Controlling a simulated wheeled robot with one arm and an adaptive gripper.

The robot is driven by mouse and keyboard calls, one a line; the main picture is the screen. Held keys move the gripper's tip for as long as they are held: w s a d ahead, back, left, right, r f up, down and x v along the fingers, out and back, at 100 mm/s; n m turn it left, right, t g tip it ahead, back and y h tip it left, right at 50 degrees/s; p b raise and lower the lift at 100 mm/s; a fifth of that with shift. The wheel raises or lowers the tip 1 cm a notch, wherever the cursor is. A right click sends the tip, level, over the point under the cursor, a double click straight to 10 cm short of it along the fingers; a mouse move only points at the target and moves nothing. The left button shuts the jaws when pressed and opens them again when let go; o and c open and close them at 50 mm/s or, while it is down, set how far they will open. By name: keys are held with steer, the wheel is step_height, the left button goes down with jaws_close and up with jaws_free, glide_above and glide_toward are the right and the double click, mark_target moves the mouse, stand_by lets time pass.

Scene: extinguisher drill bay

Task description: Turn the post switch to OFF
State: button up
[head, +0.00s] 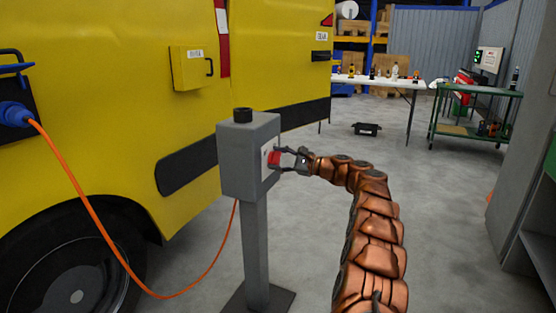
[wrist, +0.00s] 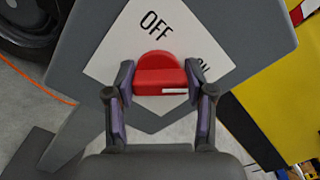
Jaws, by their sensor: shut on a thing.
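The post switch is a red knob (head: 273,158) on the right-hand face of a grey box (head: 238,165) on a grey post (head: 256,250). In the wrist view the red knob (wrist: 158,73) sits on a white plate (wrist: 120,45) that looks tilted. OFF is printed above the knob and a partly hidden ON to its right. A white mark lies on the right half of the knob's bar. My gripper (head: 285,160) is at the box face. In the wrist view my gripper's fingers (wrist: 160,82) are shut on the two ends of the bar.
A yellow van (head: 120,80) stands close at the left, with an orange cable (head: 85,205) running from its blue plug towards the post. A white table (head: 375,80) and a green cart (head: 475,130) stand behind. The floor between is mostly clear, with a black crate (head: 367,129).

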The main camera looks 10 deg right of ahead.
steer(key=shift+c, duration=1.1)
steer(key=shift+f, duration=0.1)
steer(key=n+b, duration=0.1)
steer(key=n, duration=0.1)
steer(key=n+b, duration=0.1)
steer(key=shift+a+f+n, duration=0.1)
steer(key=shift+f+n, duration=0.1)
steer(key=shift+n, duration=0.2)
steer(key=n+b, duration=0.3)
steer(key=n, duration=0.1)
steer(key=shift+s+f+n, duration=0.1)
steer(key=shift+f+n, duration=0.05)
steer(key=shift+n, duration=0.15)
steer(key=n+b, duration=0.4)
steer(key=n, duration=0.2)
steer(key=shift+n+b, duration=0.55)
steer(key=shift+n, duration=1.25)
steer(key=shift+r, duration=0.2)
